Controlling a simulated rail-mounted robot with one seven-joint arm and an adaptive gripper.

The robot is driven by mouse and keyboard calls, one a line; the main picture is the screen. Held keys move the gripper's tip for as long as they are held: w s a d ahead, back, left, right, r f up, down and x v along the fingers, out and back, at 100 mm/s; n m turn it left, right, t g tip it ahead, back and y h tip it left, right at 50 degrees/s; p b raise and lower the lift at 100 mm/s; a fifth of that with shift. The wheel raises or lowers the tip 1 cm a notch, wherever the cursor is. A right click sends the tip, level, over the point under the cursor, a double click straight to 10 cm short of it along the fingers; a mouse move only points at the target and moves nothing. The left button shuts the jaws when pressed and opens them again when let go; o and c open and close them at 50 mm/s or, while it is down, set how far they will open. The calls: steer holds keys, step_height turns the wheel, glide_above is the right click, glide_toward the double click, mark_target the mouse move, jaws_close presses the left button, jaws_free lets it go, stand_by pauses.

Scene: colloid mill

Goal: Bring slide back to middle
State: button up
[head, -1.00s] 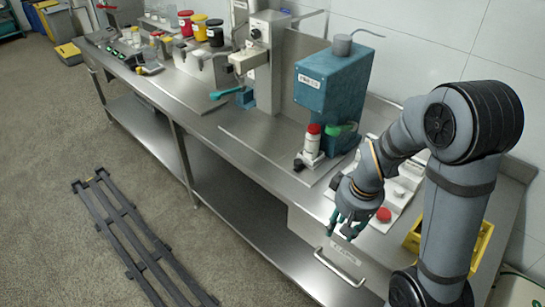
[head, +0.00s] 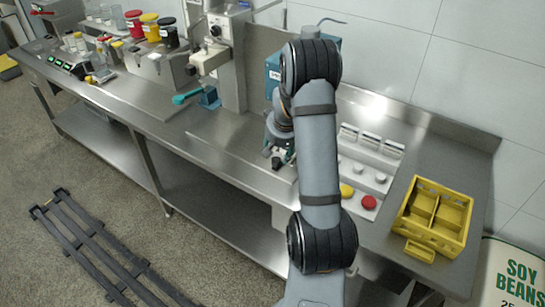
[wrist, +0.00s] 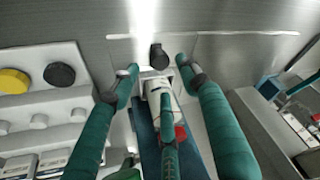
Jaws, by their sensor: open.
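The slide (wrist: 150,82) is a pale block with a black knob (wrist: 158,57) at its front, below the blue machine (wrist: 146,135). In the wrist view it sits between my gripper's teal fingers; I cannot tell whether any finger touches it. A white bottle with a red cap (wrist: 180,132) shows at the slide, partly covered by the middle finger. My gripper (wrist: 158,76) is open, with the outer fingers on either side of the knob. In the head view my gripper (head: 279,152) is at the machine's front, and my arm hides most of the blue machine (head: 272,64) and the slide.
A panel with a red button (head: 369,202), a yellow button (head: 346,190) and grey knobs lies right of my arm. A yellow crate (head: 434,216) stands farther right. A device with a teal handle (head: 187,97) stands left. The bench front there is clear.

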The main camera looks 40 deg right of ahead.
mark_target(276, 158)
steer(key=x, duration=0.6)
steer(key=shift+p, duration=0.35)
steer(key=shift+c, duration=1.3)
steer(key=shift+w+r, duration=0.15)
jaws_close()
